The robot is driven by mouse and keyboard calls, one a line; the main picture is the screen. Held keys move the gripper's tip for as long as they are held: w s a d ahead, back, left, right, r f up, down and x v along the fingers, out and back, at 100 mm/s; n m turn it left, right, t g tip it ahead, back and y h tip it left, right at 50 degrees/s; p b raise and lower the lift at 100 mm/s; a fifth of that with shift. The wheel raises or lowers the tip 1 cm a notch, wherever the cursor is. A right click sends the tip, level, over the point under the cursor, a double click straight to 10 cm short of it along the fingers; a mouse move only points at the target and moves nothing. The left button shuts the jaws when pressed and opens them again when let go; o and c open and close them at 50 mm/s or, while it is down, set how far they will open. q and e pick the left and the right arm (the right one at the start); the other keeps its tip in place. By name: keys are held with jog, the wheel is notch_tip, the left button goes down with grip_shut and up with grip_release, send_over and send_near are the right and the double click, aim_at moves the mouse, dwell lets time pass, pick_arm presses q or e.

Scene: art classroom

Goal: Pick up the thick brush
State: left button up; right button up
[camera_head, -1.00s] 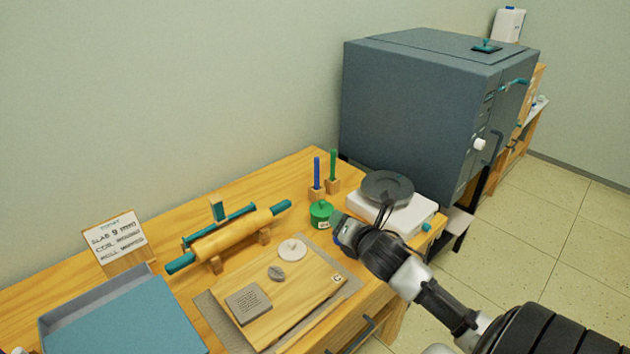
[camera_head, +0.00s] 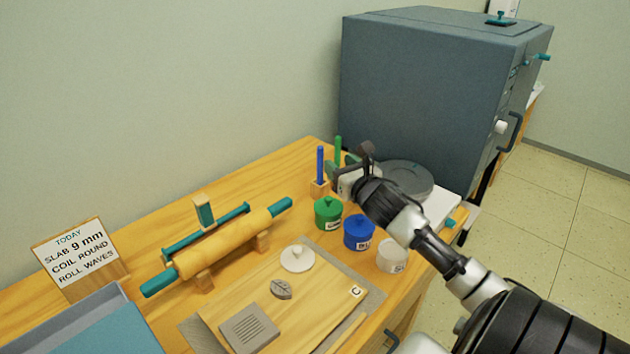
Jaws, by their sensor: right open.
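Two upright handles stand near the table's back right edge: a blue handle (camera_head: 320,164) in a small wooden block (camera_head: 318,188) and a green handle (camera_head: 338,149) to its right. They look like brush handles; I cannot tell which belongs to the thick brush, and no bristles show. My right gripper (camera_head: 341,166) is open, close to the green handle, covering its lower part and its block. I cannot tell whether it touches the handle. Nothing shows held in its jaws. My left gripper is not in view.
Green (camera_head: 328,212), blue (camera_head: 359,232) and white (camera_head: 392,257) jars stand below my right arm. A grey round wheel (camera_head: 407,179) lies right of the gripper. A large kiln (camera_head: 430,95) stands behind. A rolling pin (camera_head: 230,240) and board (camera_head: 310,308) occupy the table's left and front.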

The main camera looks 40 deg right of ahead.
aim_at(322, 152)
jog(key=shift+w+d+f, duration=0.1)
jog(key=shift+w+f, duration=0.25)
jog(key=shift+f, duration=0.3)
jog(key=shift+w+d, duration=0.1)
jog(key=shift+w, duration=0.25)
jog(key=x, duration=0.4)
jog(key=shift+w+r, duration=0.15)
jog(key=shift+x, duration=2.95)
grip_shut()
